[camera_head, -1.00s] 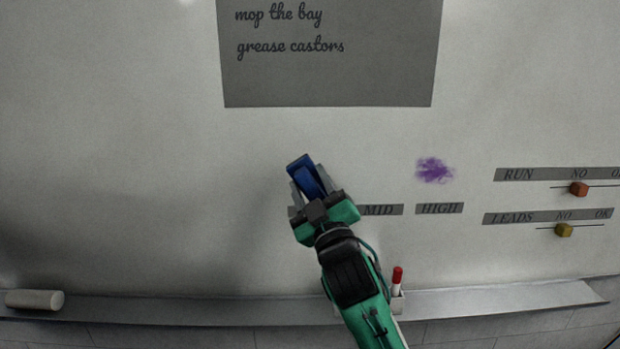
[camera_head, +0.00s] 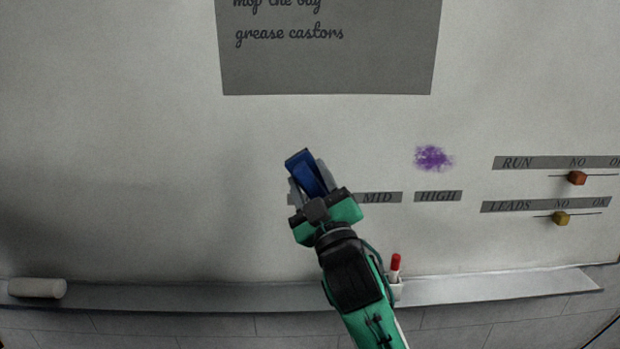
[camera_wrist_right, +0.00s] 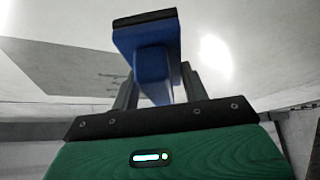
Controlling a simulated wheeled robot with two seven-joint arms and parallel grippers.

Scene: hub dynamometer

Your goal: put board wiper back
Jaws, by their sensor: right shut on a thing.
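The board wiper is blue with a dark pad edge (camera_wrist_right: 146,38). My right gripper (camera_head: 311,180) is shut on its handle and holds it up in front of the whiteboard; the wiper (camera_head: 299,160) also shows in the head view. In the right wrist view the fingers of the right gripper (camera_wrist_right: 158,92) stand on both sides of the blue handle. The whiteboard (camera_head: 130,150) fills the background. A grey tray ledge (camera_head: 190,298) runs along its lower edge, below the gripper. I cannot tell the gap between wiper and board. My left gripper is out of view.
A white cylinder (camera_head: 38,288) lies at the ledge's left end. A red-capped marker (camera_head: 395,264) stands in a small holder beside my right arm. A purple smudge (camera_head: 433,158), a MID label (camera_head: 378,197) and sliders (camera_head: 577,178) are on the board. The ledge's left-middle stretch is clear.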

